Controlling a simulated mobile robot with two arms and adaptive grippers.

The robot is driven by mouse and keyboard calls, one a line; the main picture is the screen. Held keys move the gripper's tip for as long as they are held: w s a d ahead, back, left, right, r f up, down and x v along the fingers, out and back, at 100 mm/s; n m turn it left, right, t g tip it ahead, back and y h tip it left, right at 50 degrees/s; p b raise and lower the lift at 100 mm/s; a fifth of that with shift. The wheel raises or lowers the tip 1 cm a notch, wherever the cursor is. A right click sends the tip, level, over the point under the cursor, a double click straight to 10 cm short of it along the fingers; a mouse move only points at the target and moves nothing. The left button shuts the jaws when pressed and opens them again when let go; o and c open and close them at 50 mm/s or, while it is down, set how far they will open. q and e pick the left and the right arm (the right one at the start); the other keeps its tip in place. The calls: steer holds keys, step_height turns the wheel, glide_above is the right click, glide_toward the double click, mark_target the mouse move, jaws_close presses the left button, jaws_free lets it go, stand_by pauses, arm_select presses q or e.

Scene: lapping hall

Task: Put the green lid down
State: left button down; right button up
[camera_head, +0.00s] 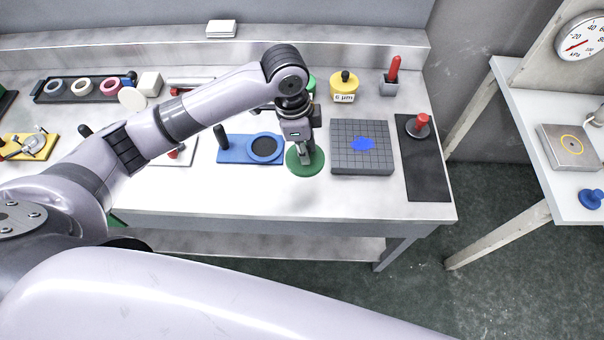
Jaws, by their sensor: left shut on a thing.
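The green lid (292,167) is a round green disc, held level in my left gripper (306,158). The left gripper points down and is shut on the lid's middle. A faint shadow on the white bench (240,194) lies below and in front of the lid, so the lid seems to hang above the bench top. The lid is between a blue plate with a dark round recess (234,155) and a grey grooved plate (375,162). A green thing (312,86) behind my wrist is mostly hidden. My right gripper is out of view.
A yellow pot (343,88) labelled 6 µm and a grey holder with a red handle (389,86) stand behind. A black mat (424,180) carries a red-knobbed piece (419,126). The bench's front strip is clear. A side shelf (568,196) is at right.

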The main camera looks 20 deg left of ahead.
arm_select(q)
step_height(320, 180, down, 8)
steer(key=shift+s+r+p, duration=0.1)
steer(key=shift+r+p, duration=0.1)
steer(key=shift+p, duration=0.15)
step_height(320, 180, down, 4)
steer(key=shift+f, duration=0.2)
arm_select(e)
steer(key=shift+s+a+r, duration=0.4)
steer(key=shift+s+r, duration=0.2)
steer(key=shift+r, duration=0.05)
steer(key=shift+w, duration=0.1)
arm_select(q)
steer(key=c, duration=1.4)
jaws_free()
steer(key=shift+f, duration=0.15)
steer(key=shift+c, duration=0.2)
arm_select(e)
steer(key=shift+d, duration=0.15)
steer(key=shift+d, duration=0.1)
